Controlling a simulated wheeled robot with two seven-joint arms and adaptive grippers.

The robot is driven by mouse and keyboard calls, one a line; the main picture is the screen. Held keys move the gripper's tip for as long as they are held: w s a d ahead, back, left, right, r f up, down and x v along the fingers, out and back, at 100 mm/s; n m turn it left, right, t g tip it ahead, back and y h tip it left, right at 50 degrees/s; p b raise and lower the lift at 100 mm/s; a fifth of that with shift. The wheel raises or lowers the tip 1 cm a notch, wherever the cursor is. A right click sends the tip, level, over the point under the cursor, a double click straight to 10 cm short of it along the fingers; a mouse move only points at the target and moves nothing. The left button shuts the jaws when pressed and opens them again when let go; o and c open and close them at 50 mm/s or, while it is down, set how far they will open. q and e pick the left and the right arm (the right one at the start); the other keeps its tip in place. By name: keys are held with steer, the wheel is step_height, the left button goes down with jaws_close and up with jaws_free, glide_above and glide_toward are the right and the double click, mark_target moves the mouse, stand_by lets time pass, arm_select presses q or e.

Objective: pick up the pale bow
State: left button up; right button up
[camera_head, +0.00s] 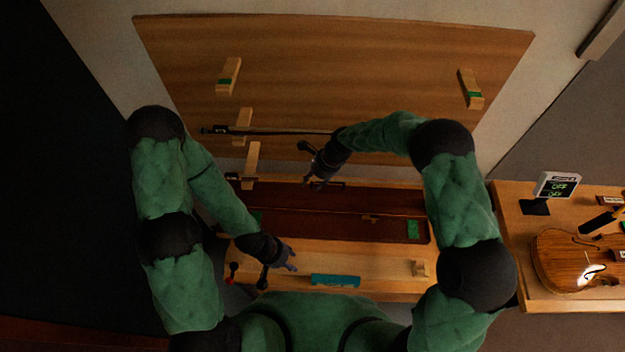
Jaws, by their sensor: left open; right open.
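A thin pale stick, which looks like the pale bow (330,210), lies lengthwise in the dark red-brown tray (300,229) on the bench. My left gripper (278,269) is open and empty over the bench's front strip, in front of the tray and apart from the stick. My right gripper (309,166) is open at the tray's back edge, below a dark bow (275,131) on the wooden panel. The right forearm hides that bow's right end. A dark piece (233,177) shows at the lowest left peg; I cannot tell what it belongs to.
The upright-looking panel (350,65) carries several wooden pegs, one at right (470,88). A teal block (335,281) and a small wooden piece (419,268) sit at the bench front. A violin (570,262) and a small display (558,185) are on the right table.

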steer(key=shift+f, duration=0.25)
stand_by(0.3)
jaws_close()
